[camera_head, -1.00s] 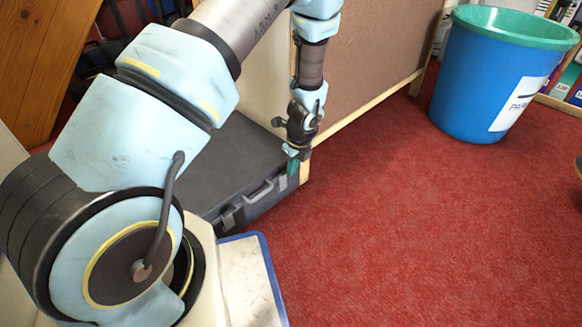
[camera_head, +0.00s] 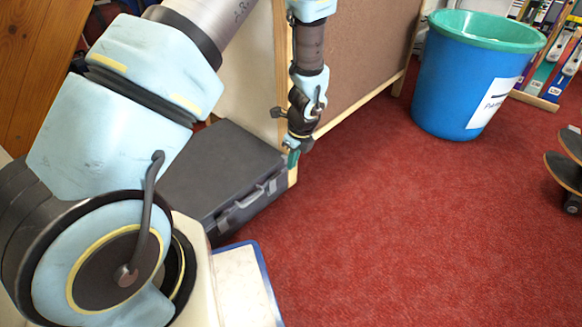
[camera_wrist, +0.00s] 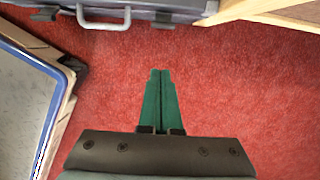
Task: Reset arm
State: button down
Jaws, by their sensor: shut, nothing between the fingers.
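My gripper (camera_head: 292,157) hangs pointing down in the head view, in front of the wooden post of a brown panel and close to the corner of a dark case. In the wrist view its green fingers (camera_wrist: 160,100) are pressed together with nothing between them. Red carpet lies below and around the fingertips. My arm reaches from the lower left of the head view and bends down to the gripper.
The dark case (camera_head: 215,165) lies on the floor; its handle shows in the wrist view (camera_wrist: 103,20). The brown panel (camera_head: 350,50) stands behind. A blue bin (camera_head: 455,90) stands at upper right, books behind it. Open red carpet (camera_head: 400,220) fills the middle.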

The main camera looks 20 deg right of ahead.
jog(key=w+a+r+n+p, duration=0.2)
jog(key=w+a+r+n, duration=0.1)
jog(key=a+r+n, duration=1.2)
jog(key=s+a+r+n+h+p, duration=0.1)
jog(key=s+a+r+n, duration=0.8)
jog(key=a+r+n, duration=0.45)
notch_tip(320, 180, up, 37)
jog(key=p, duration=3.8)
jog(key=shift+w+n+g, duration=0.25)
jog(key=shift+n+g, duration=0.05)
jog(key=shift+n, duration=0.05)
